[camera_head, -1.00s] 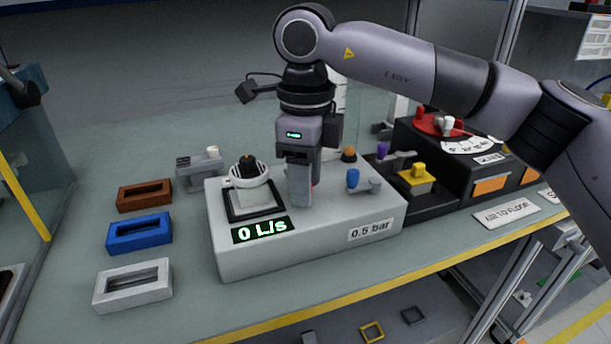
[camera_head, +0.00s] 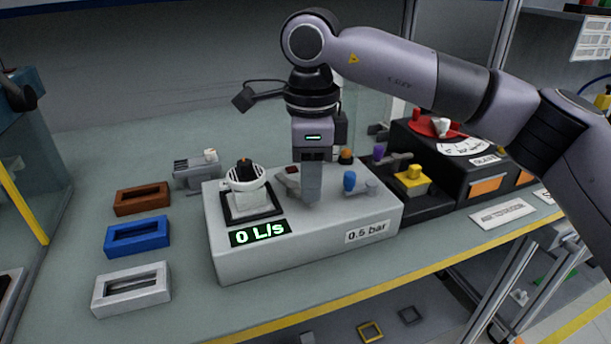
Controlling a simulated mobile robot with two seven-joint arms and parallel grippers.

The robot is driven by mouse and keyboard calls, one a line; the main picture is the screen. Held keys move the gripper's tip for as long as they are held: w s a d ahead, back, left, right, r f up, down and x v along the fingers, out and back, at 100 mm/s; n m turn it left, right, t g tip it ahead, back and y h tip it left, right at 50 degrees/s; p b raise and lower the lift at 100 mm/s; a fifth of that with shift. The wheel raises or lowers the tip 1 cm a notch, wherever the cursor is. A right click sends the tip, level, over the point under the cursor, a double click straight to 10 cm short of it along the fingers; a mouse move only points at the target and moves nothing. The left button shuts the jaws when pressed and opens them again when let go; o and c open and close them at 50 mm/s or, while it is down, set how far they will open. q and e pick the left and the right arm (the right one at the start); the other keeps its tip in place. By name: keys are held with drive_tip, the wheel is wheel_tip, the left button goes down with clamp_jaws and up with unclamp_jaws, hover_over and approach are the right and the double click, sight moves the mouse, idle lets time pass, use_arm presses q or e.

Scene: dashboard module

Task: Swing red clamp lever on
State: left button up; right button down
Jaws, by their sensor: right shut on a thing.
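My right gripper (camera_head: 312,196) points straight down over the light grey module box (camera_head: 300,250). Its fingers are shut on the red clamp lever, low over the top of the box. The fingers hide most of the lever. A small grey and reddish part (camera_head: 290,174) shows just left of the fingers. The box's display (camera_head: 258,233) reads 0 L/s and its label (camera_head: 367,231) reads 0.5 bar. My left gripper is not in view.
A round white slotted part (camera_head: 245,180) with a black knob stands left of the gripper. A blue-knobbed lever (camera_head: 350,182) and an orange knob (camera_head: 346,156) are to the right. Brown, blue and white frames lie at left. A black module (camera_head: 460,165) stands at right.

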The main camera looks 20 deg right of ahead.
drive_tip(key=n, duration=0.1)
drive_tip(key=d+n, duration=0.1)
drive_tip(key=n, duration=0.1)
drive_tip(key=w+n+p, duration=0.1)
drive_tip(key=shift+d+n, duration=0.3)
drive_tip(key=n, duration=0.1)
drive_tip(key=w+n+p, duration=0.1)
drive_tip(key=shift+d+r+n, duration=0.1)
drive_tip(key=shift+d+n, duration=0.2)
drive_tip(key=shift+d, duration=0.05)
drive_tip(key=n, duration=0.1)
drive_tip(key=w+n+p, duration=0.1)
drive_tip(key=n, duration=0.1)
drive_tip(key=shift+w+d+n, duration=0.1)
drive_tip(key=shift+d+n, duration=0.2)
drive_tip(key=shift+w+n+p, duration=0.4)
drive_tip(key=shift+n+p, duration=0.05)
drive_tip(key=shift+n, duration=0.65)
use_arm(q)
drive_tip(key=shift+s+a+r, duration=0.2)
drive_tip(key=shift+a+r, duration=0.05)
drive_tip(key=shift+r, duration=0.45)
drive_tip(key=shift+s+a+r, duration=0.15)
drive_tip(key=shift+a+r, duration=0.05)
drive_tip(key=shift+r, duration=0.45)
use_arm(e)
drive_tip(key=shift+w+n, duration=0.3)
drive_tip(key=shift+n, duration=0.5)
drive_tip(key=c, duration=1)
unclamp_jaws()
